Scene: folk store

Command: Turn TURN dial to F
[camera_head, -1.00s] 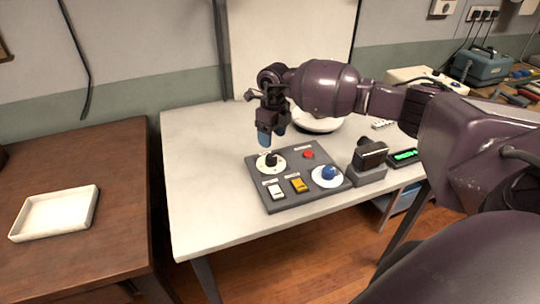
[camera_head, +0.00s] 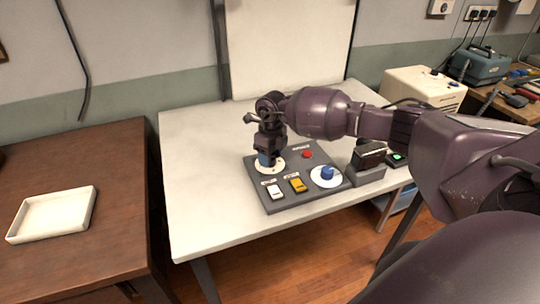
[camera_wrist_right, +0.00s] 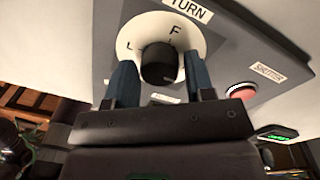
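The TURN dial is a black knob (camera_wrist_right: 158,65) on a white round plate (camera_wrist_right: 200,45), with the label TURN above it in the right wrist view. The letter F shows on the plate above the knob, slightly right, and another letter mark sits at upper left. My right gripper (camera_wrist_right: 159,85) is open, with one blue finger on each side of the knob and small gaps visible. In the head view, my right gripper (camera_head: 268,160) is down over the dial's white plate (camera_head: 272,168) and hides the knob. My left gripper is not in view.
The grey panel (camera_head: 315,192) also carries a red button (camera_head: 307,154), white (camera_head: 273,191) and yellow (camera_head: 298,185) switches and a blue knob (camera_head: 327,172). A dark device (camera_head: 368,156) stands at its right. The left part of the white table (camera_head: 205,190) is clear.

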